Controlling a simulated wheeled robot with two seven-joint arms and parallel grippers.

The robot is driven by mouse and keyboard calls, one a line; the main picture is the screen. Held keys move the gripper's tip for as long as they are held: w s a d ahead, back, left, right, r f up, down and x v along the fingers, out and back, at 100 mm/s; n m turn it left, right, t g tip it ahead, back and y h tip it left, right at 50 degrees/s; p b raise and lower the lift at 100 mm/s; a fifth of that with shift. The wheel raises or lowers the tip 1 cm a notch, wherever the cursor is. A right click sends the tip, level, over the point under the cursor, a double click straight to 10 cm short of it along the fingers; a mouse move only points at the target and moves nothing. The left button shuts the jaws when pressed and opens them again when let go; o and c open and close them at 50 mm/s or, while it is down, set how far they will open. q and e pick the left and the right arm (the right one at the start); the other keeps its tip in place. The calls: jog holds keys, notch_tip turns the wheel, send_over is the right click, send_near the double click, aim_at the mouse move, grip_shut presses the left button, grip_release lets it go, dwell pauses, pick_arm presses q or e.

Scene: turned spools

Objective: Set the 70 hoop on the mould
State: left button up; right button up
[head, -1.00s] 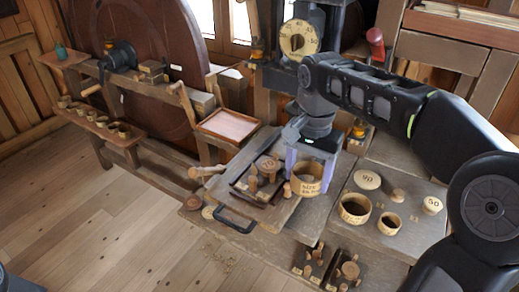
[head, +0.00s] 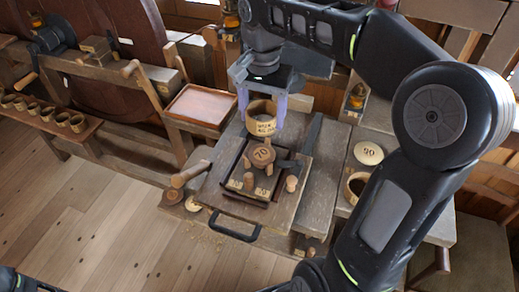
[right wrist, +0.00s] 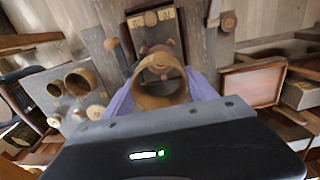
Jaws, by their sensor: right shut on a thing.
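My right gripper (head: 262,108) points down, its two lilac fingers shut on a light wooden hoop (head: 262,127) with dark lettering too small to read surely. The hoop is upright, open end up, just behind and above the mould (head: 263,155), a round wooden piece marked 70 in a dark frame on the wooden board. A gap between hoop and mould cannot be judged surely. In the right wrist view the hoop (right wrist: 160,100) sits between the fingers, with the mould partly seen through and behind it. My left gripper is not in view.
A black handle (head: 234,232) is at the board's front edge. A disc marked 90 (head: 368,153) and another hoop (head: 356,187), partly behind my arm, lie to the right. A reddish tray (head: 200,106) is at the left.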

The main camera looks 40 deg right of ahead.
jog(key=b, duration=0.2)
send_over(262, 154)
notch_tip(262, 154, down, 6)
jog(key=shift+r, duration=0.25)
jog(key=shift+f, duration=0.35)
jog(key=shift+f, duration=0.15)
notch_tip(262, 154, down, 3)
jog(key=shift+f, duration=0.25)
